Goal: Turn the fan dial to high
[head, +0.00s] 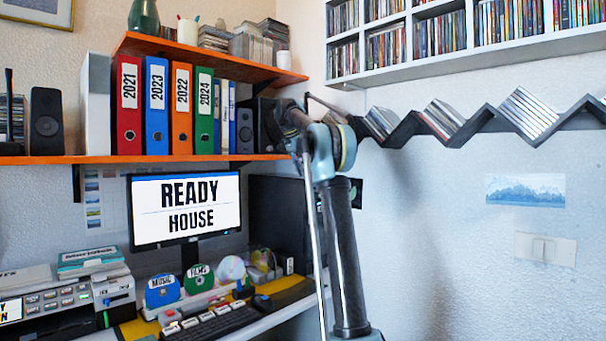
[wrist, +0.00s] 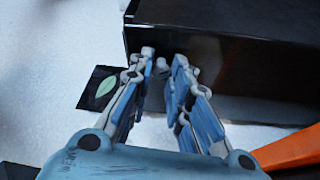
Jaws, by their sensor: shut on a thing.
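My gripper (wrist: 166,66) is at the edge of a black box (wrist: 225,75) in the wrist view. Its fingers are drawn close together around something small at the tips, at the box's edge. This fits the fan dial, but its markings and setting cannot be made out. In the head view a black box (head: 272,215) stands against the wall behind the monitor's right side. My arm covers part of it, and my gripper is hidden there. No dial scale or pointer is readable in either view.
A black card with a green leaf (wrist: 106,88) is left of my fingers. An orange edge (wrist: 290,150) is at lower right. In the head view the orange shelf (head: 80,159) with binders, the monitor (head: 186,208) and the zigzag disc shelf (head: 475,125) are close to my arm.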

